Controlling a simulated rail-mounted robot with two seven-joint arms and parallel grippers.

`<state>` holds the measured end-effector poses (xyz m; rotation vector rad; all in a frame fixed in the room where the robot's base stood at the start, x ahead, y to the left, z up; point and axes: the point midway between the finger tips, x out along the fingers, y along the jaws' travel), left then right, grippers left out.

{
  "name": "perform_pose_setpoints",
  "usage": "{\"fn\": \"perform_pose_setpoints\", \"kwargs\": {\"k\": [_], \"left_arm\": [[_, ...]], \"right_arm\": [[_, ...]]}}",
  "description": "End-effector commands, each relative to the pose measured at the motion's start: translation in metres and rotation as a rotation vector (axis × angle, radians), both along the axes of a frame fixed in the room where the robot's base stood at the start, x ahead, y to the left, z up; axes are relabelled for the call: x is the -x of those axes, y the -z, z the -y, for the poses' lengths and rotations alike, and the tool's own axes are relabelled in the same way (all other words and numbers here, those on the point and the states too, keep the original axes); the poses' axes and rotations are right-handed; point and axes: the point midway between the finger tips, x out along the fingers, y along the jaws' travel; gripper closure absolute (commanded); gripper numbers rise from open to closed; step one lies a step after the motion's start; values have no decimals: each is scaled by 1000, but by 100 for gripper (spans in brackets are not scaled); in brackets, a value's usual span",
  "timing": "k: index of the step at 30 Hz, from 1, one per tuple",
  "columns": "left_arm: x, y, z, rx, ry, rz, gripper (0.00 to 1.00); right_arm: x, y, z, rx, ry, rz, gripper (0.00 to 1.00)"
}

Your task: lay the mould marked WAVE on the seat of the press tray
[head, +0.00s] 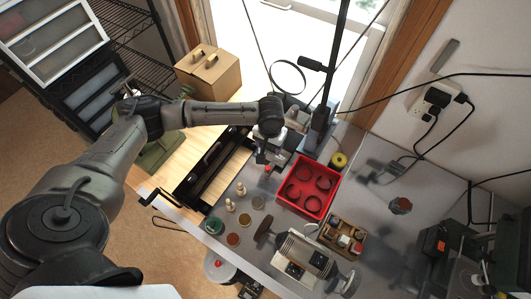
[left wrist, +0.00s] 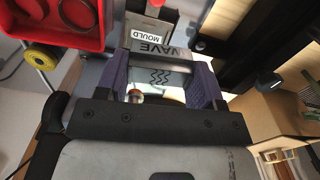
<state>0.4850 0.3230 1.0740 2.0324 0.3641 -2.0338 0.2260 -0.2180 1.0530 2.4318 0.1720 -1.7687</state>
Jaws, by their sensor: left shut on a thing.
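My left gripper (head: 268,150) is over the workbench, just left of the red tray. In the left wrist view its purple-padded fingers (left wrist: 163,82) are closed on the mould marked WAVE (left wrist: 150,48). The mould shows the words MOULD and WAVE and a wavy-line symbol between the fingers. In the head view the mould is mostly hidden by the gripper and too small to read. I cannot tell for sure which fixture is the press tray, and its seat is not made out. My right gripper is not in view.
A red tray (head: 306,206) with several dark rings stands right of the gripper. A black frame (head: 190,192) with a crank lies left. Small pegs and coloured discs (head: 233,239) stand in front. A roller device (head: 305,252) and a wooden box (head: 342,238) are nearer the front edge.

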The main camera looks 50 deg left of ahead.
Motion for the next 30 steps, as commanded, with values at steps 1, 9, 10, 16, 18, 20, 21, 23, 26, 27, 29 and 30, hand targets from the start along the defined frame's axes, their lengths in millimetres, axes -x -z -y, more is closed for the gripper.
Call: {"fn": "perform_pose_setpoints", "kwargs": {"k": [1,9,10,16,18,20,21,23,26,27,29,30], "left_arm": [[-6,-2,4,3,27,4,75],[-14,3,5,2,95,4,75],[-16,3,5,0,96,5,75],[-27,7,2,2,96,4,75],[-30,8,1,2,95,4,75],[-33,9,0,0,95,5,75],[-35,9,-1,0,95,5,75],[-38,9,-1,1,96,4,75],[-41,9,-2,1,96,3,75],[-43,9,-3,1,96,3,75],[-44,9,-3,1,96,3,75],[-45,9,-3,1,96,3,75]], "right_arm": [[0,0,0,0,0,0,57],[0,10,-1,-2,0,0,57],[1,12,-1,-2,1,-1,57],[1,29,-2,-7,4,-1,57],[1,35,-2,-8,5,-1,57],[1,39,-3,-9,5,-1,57],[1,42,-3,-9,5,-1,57],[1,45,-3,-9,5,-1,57],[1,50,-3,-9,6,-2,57],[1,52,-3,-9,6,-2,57],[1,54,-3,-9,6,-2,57],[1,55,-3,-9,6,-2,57]]}}
